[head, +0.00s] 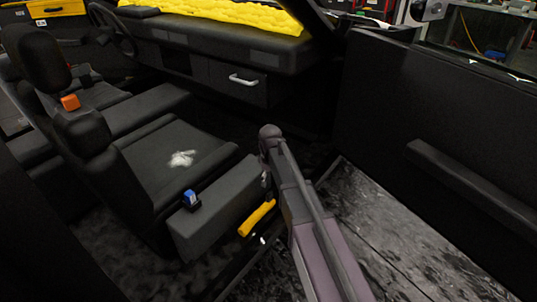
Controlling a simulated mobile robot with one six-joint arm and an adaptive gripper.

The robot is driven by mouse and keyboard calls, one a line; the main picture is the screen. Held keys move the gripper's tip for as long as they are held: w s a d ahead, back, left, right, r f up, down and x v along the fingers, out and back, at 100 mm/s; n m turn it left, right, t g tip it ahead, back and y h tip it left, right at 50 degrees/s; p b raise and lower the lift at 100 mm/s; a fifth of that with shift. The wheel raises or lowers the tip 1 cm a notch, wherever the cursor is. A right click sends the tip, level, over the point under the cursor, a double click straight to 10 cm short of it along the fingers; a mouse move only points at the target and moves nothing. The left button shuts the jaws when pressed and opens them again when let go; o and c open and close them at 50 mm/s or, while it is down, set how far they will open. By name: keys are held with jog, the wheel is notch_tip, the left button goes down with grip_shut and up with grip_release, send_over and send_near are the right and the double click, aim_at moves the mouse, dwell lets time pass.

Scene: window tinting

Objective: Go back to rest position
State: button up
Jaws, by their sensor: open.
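My arm (315,235) rises from the bottom middle into the open doorway of a car, in front of the passenger seat (140,150). Its upper end is a rounded joint beside the seat's front edge. My gripper cannot be made out; it is out of view or hidden behind the arm. A crumpled white cloth (182,159) lies on the seat cushion. A small blue and white object (191,201) is at the seat's near edge. A yellow handle-like object (257,217) with a pale tip is low beside the seat, just left of my arm.
The open black door (450,150) stands on the right. The dashboard (220,45) with yellow material (225,13) on top and a silver glovebox handle (245,79) is ahead. The steering wheel (112,28) and an orange object (70,102) are at left. Dark floor shows right of the arm.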

jog(key=shift+d, duration=0.1)
jog(key=s+d+m, duration=1)
jog(key=s+d, duration=0.5)
jog(key=s, duration=0.4)
notch_tip(320, 180, up, 38)
jog(key=p, duration=3.7)
jog(key=shift+s+f+p, duration=0.2)
jog(key=shift+p, duration=0.15)
jog(key=shift+a, duration=0.1)
